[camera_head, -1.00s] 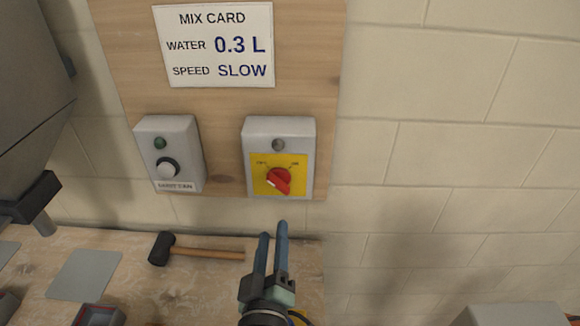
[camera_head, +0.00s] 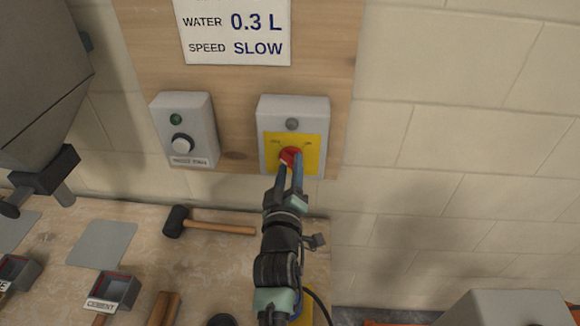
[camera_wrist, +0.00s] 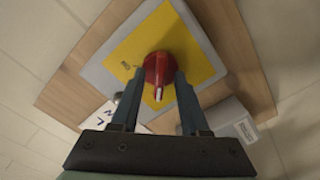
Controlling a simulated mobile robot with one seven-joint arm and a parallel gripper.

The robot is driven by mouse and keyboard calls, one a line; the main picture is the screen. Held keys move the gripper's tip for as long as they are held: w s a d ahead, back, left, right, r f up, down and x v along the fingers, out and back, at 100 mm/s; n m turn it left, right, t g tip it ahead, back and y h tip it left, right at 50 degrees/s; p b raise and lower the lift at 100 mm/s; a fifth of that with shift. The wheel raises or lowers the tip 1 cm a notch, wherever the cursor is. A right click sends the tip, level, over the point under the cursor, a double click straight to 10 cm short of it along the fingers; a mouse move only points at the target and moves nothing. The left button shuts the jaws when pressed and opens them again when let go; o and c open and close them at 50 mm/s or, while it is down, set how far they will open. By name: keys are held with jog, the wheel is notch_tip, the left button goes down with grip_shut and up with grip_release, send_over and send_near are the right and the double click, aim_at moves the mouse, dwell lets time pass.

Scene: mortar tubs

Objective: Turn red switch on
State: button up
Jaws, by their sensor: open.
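The red switch (camera_head: 291,156) is a rotary knob on a yellow plate (camera_head: 311,141) on the front of a grey box (camera_head: 318,107) on the wooden board. In the wrist view the red knob (camera_wrist: 158,72) sits between the tips of my two blue fingers, its white pointer mark facing the gripper. My gripper (camera_head: 289,168) is open with one finger on each side of the knob. I cannot tell whether the fingers touch it. The fingers partly hide the knob in the head view. A grey lamp (camera_head: 292,124) above it looks unlit.
A second grey box (camera_head: 199,109) with a green lamp and dark-ringed knob is left on the board. A mallet (camera_head: 222,227) lies on the bench below. A grey hopper (camera_head: 40,75) stands far left. The wall right of the board is clear.

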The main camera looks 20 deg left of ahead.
jog(key=shift+w, duration=0.2)
grip_shut()
